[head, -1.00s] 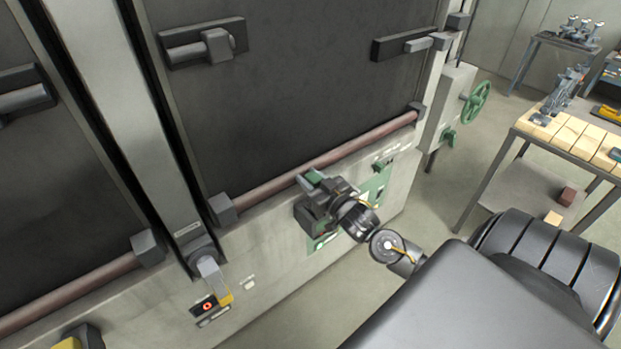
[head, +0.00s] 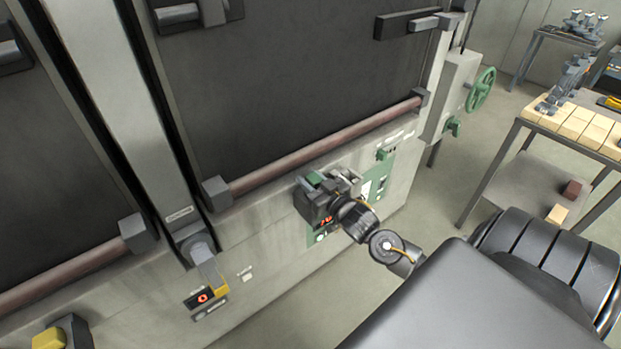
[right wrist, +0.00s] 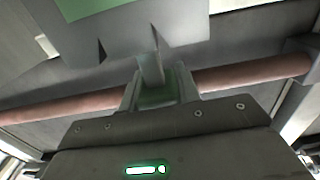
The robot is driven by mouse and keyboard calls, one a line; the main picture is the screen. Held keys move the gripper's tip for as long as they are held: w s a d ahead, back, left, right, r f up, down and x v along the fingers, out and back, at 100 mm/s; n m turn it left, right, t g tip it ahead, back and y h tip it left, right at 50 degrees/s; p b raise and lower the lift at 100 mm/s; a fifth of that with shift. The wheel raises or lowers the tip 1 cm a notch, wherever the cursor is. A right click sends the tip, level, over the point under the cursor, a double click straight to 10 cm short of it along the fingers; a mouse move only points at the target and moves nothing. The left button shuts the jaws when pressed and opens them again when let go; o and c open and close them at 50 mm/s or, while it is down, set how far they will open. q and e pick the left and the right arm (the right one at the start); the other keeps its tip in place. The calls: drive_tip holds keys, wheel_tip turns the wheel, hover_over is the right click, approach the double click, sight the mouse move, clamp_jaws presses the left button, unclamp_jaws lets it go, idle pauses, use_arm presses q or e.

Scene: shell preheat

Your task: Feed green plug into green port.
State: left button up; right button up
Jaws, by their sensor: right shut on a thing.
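The green plug (head: 316,178) is a grey block with a green top, at the tip of my right gripper (head: 336,184) in the head view. In the right wrist view the plug (right wrist: 120,40) fills the top, and the fingers (right wrist: 156,92) are shut on its narrow tab. My left gripper is not in view.
A reddish pipe (head: 325,149) runs along the furnace just above the housing. A latch with a yellow end (head: 213,275) is to the left. A green handwheel (head: 481,90) and a workbench with pale blocks (head: 573,124) stand to the right.

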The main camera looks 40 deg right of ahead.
drive_tip(key=shift+f+b, duration=0.95)
drive_tip(key=shift+f, duration=0.75)
drive_tip(key=o, duration=1.1)
drive_tip(key=shift+s, duration=0.1)
drive_tip(key=s+b, duration=0.3)
drive_tip(key=s, duration=0.7)
drive_tip(key=shift+s, duration=0.3)
